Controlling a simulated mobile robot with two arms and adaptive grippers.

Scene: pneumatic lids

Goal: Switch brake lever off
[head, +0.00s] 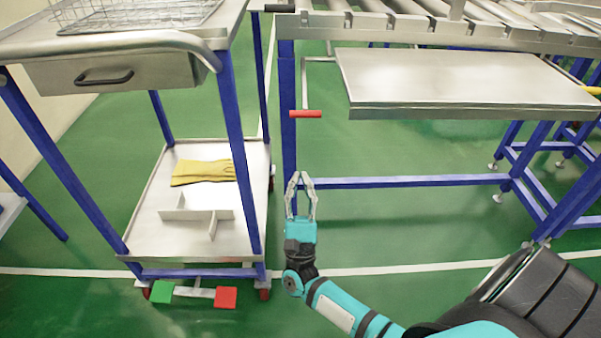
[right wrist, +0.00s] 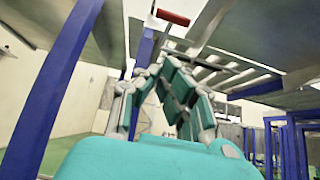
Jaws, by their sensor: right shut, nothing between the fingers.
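A lever with a red grip (head: 306,114) hangs on a bent metal rod below the roller conveyor, beside a blue leg. The red grip also shows at the top of the right wrist view (right wrist: 173,18), beyond the fingertips. My right gripper (head: 300,178) is shut and empty, pointing up, below the red grip in the head view and apart from it. Its fingers meet at the tips in the right wrist view (right wrist: 167,60). Low on the cart are a green pedal (head: 160,292) and a red pedal (head: 225,298) on one bar. My left gripper is out of view.
The steel cart (head: 147,208) stands left, with yellow gloves (head: 203,172) and a divider on its lower shelf. The conveyor (head: 420,28) has a steel panel (head: 465,80) below it. A blue crossbar (head: 410,182) runs behind my gripper. Green floor is clear between.

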